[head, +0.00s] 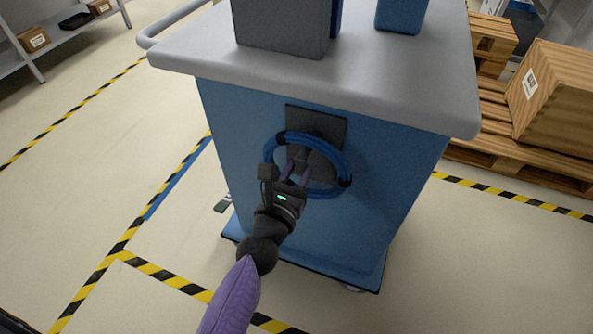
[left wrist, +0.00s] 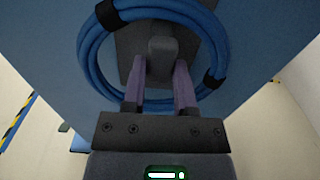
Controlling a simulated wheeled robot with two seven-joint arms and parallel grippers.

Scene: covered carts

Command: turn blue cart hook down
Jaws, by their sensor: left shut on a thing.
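The blue cart (head: 225,160) stands in front of me with a grey top. On its near face is a dark plate (head: 328,122) with a dark hook (head: 301,154). A coiled blue cable (head: 343,160) hangs around the hook, and its loop fills the upper part of the left wrist view (left wrist: 92,48). My left gripper (head: 297,173) reaches up to the plate. In the left wrist view its two purple fingers (left wrist: 161,68) are shut on the grey hook (left wrist: 162,47), one on each side. The gripper partly hides the hook and the lower coil. My right gripper is out of view.
Dark grey and blue boxes (head: 283,25) stand on the cart's grey top (head: 390,82), which overhangs the face. Pallets with a wooden crate (head: 560,95) are at the right. A shelf (head: 65,40) stands at the far left.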

